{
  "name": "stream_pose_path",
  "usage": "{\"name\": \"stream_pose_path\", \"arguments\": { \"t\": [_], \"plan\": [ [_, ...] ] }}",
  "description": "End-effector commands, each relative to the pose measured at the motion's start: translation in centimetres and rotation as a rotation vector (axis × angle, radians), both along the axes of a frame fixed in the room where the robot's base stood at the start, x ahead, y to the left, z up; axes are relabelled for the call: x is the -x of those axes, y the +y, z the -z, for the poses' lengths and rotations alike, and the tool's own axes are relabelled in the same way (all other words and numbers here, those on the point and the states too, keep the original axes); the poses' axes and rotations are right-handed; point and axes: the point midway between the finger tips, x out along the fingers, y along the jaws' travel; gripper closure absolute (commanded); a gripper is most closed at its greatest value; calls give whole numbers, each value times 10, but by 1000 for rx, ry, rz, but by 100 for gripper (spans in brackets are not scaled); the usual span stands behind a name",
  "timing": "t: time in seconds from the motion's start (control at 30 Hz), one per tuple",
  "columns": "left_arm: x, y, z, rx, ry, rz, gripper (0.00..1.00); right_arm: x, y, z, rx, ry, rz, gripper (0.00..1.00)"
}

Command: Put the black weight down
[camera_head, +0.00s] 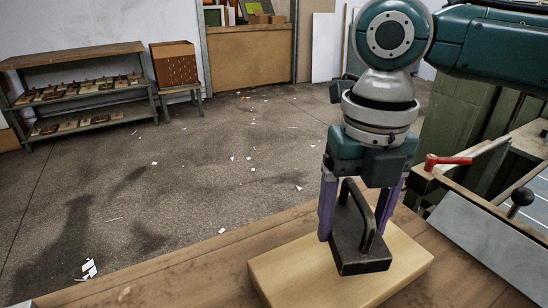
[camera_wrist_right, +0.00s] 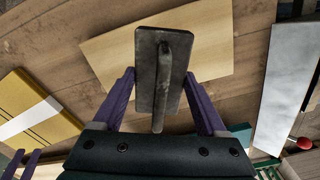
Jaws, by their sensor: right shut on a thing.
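The black weight (camera_head: 358,248) is a dark block with an arched handle on top. My right gripper (camera_head: 358,215) is shut on it, with a purple finger on either side. The weight is over the pale wooden board (camera_head: 300,268) on the brown bench; I cannot tell whether it touches the board. In the right wrist view the weight (camera_wrist_right: 152,80) is between the purple fingers (camera_wrist_right: 158,100), with its handle facing the camera. The board (camera_wrist_right: 210,45) shows behind it. My left gripper is not in the head view.
The brown wooden bench top (camera_head: 200,270) is bare left of the board. A machine with a red-handled lever (camera_head: 445,160) and a grey metal plate (camera_head: 480,245) stands at the right. A yellow piece (camera_wrist_right: 30,110) lies at the left in the wrist view. Paper scraps litter the floor.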

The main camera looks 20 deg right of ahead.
Motion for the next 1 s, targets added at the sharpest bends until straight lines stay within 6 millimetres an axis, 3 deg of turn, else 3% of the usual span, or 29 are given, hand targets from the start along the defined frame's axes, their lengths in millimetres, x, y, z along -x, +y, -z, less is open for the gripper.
{"name": "stream_pose_path", "arguments": {
  "t": [0.17, 0.4, 0.83, 0.87, 1.0],
  "plan": [
    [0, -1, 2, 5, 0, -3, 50, -1, 0, 10, -1, -3, 1, 100],
    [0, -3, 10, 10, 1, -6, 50, -1, 0, 41, -1, -3, 1, 100],
    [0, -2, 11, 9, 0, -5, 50, -1, 0, 46, -1, -4, 0, 100],
    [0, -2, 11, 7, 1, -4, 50, 0, 0, 47, 1, 0, 0, 22],
    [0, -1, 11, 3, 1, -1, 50, 0, 0, 47, 1, 0, 0, 6]
  ]
}}
